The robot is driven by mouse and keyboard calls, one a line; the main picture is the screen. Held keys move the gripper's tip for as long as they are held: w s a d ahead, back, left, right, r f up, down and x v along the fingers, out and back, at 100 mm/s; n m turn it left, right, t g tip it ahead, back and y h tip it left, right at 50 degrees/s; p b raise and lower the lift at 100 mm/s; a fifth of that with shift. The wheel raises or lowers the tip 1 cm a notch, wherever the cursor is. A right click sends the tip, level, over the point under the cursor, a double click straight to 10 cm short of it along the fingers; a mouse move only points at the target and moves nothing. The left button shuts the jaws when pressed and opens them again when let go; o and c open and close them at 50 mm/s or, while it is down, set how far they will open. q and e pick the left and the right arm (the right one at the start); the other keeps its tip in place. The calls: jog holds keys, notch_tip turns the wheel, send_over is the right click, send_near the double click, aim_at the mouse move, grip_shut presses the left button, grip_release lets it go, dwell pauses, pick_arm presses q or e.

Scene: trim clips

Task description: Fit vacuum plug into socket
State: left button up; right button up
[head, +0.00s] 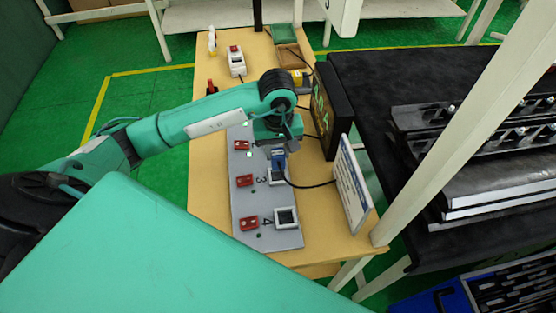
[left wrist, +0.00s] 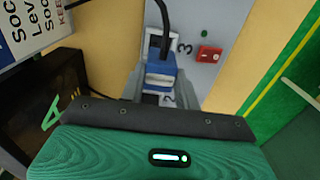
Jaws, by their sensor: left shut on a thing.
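The blue plug (head: 279,161) with its black cable is held in my left gripper (head: 280,151), which is shut on it above the grey panel (head: 257,239). In the left wrist view the blue plug (left wrist: 161,72) sits between the two grey fingers (left wrist: 160,92). The white-framed socket by number 3 (head: 277,179) is just beyond the plug and partly covered by it. Another socket (head: 285,218) by number 4 is open to view. Contact between plug and socket cannot be told. My right gripper is not in view.
Red switches (head: 244,181) line the panel's left side. A black display box (head: 333,110) and a white sign (head: 354,185) stand close on the right. A white power strip (head: 236,62) lies at the back of the wooden table (head: 207,180). A pale post (head: 470,115) slants at right.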

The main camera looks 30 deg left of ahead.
aim_at(278, 166)
pick_arm(q)
jog(key=shift+f, duration=1.3)
jog(key=shift+f+p, duration=0.3)
jog(key=shift+p, duration=0.05)
notch_tip(278, 166, down, 2)
jog(key=shift+s+f+p, duration=0.1)
jog(key=shift+f+p, duration=0.05)
jog(key=shift+p, duration=0.25)
jog(key=shift+f, duration=0.6)
jog(key=o, duration=1)
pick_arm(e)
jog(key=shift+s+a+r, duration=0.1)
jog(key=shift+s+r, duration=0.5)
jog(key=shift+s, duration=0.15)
